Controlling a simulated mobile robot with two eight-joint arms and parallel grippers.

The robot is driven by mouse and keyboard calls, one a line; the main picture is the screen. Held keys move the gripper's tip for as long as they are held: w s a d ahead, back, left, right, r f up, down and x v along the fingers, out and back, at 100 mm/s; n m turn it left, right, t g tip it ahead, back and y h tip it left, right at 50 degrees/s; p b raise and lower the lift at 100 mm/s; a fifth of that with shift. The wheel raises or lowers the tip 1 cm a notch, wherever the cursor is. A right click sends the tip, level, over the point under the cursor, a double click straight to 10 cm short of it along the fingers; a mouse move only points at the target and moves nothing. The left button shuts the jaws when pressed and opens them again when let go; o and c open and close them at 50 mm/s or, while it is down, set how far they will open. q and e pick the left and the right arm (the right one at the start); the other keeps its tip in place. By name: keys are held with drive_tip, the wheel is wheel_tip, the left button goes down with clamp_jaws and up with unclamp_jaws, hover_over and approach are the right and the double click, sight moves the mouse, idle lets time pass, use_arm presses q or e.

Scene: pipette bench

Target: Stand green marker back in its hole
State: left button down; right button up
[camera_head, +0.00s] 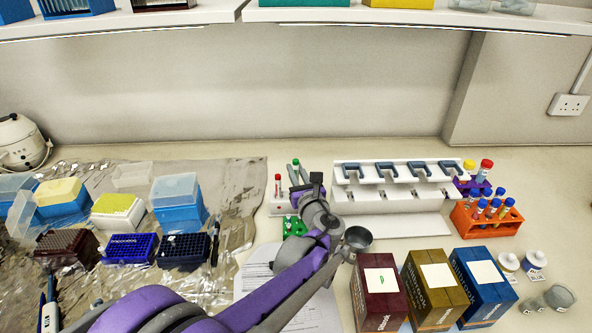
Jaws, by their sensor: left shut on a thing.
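A white marker holder (279,206) stands on the bench left of the pipette stand. A red-capped marker (278,187) stands upright at its left. The green-capped marker (296,169) shows above the holder, close to upright, beside my left gripper (306,188). My left gripper is shut on it, seen from behind. Its fingertips and the marker's lower end are largely hidden, so I cannot tell whether the marker sits in a hole. My right gripper is not in view.
A small green rack (294,226) stands in front of the holder, close to my left wrist. Tip boxes (180,208) fill the left foil.

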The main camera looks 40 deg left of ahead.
use_arm(q)
drive_tip(key=shift+f, duration=0.3)
drive_tip(key=shift+f+b, duration=0.95)
drive_tip(key=shift+f, duration=0.2)
drive_tip(key=c, duration=0.7)
unclamp_jaws()
drive_tip(key=shift+c, duration=0.2)
drive_tip(key=v, duration=0.7)
drive_tip(key=shift+s+d, duration=0.2)
